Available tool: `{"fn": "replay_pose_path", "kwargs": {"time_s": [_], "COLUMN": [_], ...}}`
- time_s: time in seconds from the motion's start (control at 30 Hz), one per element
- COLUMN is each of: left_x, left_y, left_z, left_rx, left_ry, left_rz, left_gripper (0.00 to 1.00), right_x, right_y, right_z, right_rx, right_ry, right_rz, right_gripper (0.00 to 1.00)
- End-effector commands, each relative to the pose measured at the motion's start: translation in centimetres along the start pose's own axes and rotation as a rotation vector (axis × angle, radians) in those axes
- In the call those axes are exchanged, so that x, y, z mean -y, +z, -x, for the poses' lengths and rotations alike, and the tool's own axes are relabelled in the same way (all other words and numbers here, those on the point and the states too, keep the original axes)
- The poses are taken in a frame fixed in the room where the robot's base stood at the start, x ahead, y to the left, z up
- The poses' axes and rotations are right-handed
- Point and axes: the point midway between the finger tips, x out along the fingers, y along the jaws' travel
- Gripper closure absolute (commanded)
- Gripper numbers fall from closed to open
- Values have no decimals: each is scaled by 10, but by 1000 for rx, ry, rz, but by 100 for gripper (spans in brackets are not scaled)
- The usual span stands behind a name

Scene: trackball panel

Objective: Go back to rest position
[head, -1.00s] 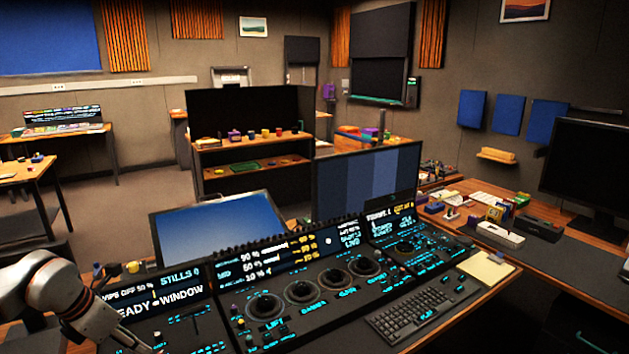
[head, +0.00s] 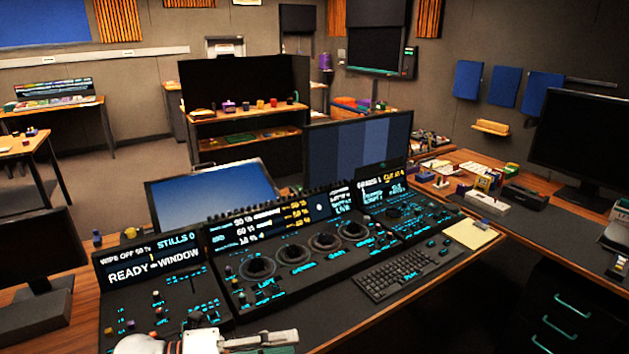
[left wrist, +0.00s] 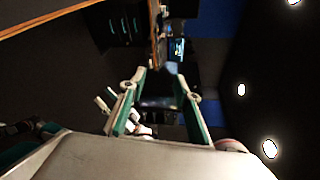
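My left gripper (head: 262,341) shows at the bottom edge of the head view, in front of the control panel (head: 230,296), with part of my pale arm beside it. In the left wrist view, its two green-edged fingers (left wrist: 160,72) stand apart with nothing between them. The gripper is clear of the trackballs, the nearest being the leftmost trackball (head: 257,267). The panel's lit screens and labels face me.
A keyboard (head: 407,272) and a yellow notepad (head: 471,234) lie right of the trackballs. A dark monitor (head: 40,258) stands at the left and another monitor (head: 585,145) at the right. Small items clutter the desk at the right.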

Motion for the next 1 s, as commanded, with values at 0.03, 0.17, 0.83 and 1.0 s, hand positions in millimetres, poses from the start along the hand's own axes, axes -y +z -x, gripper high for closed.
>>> {"fn": "replay_pose_path", "kwargs": {"time_s": [0.03, 0.17, 0.83, 1.0], "left_x": [4, 3, -241, -251], "left_y": [-3, 10, -119, -137], "left_z": [-7, -5, 127, 133], "left_rx": [65, 266, 1200, 1239], "left_ry": [-67, -205, -259, -246], "left_rz": [109, 398, 1776, 1842], "left_gripper": [68, 68, 68, 68], "right_x": [0, 0, -1, -1], "right_y": [0, 2, 4, 2], "right_z": [0, 0, 0, 0], "right_rx": [1, 3, 7, 4], "right_ry": [0, 0, 0, 0], "right_rz": [0, 1, 4, 4], "right_gripper": [60, 60, 60, 60]}}
